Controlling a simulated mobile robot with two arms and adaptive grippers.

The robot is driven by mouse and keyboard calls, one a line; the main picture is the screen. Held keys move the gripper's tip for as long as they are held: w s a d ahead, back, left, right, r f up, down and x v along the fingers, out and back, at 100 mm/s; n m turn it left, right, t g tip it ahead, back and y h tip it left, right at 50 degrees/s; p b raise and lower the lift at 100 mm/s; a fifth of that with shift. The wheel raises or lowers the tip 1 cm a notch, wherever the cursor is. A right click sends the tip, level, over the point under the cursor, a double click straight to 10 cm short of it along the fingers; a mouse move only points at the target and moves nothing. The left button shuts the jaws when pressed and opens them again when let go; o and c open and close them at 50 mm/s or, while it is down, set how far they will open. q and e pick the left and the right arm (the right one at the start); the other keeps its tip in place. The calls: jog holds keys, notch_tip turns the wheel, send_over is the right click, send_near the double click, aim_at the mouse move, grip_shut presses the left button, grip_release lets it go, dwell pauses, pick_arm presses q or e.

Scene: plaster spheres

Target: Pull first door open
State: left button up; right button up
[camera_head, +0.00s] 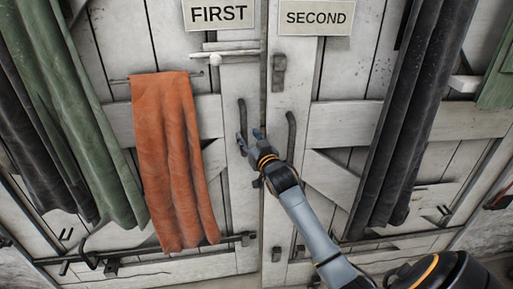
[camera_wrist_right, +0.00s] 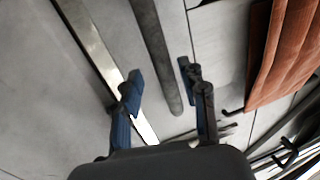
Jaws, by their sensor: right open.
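The first door (camera_head: 232,190) is the pale plank door on the left, under the sign reading FIRST (camera_head: 219,14). It looks shut against the second door (camera_head: 290,100). Its dark upright handle (camera_head: 242,112) is near its right edge. My right gripper (camera_head: 249,137) is open at the lower part of this handle. In the right wrist view the handle bar (camera_wrist_right: 152,45) shows between the spread fingers of the right gripper (camera_wrist_right: 162,73). I cannot tell whether either finger touches it. My left gripper is not in view.
An orange cloth (camera_head: 175,160) hangs on a rail left of the handle. Green and dark cloths (camera_head: 85,110) hang further left, and a dark cloth (camera_head: 400,120) on the right. A bolt with a white knob (camera_head: 214,60) sits above. The second door's handle (camera_head: 291,135) is close by.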

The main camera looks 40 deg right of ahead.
jog(key=v, duration=0.7)
jog(key=shift+s, duration=0.25)
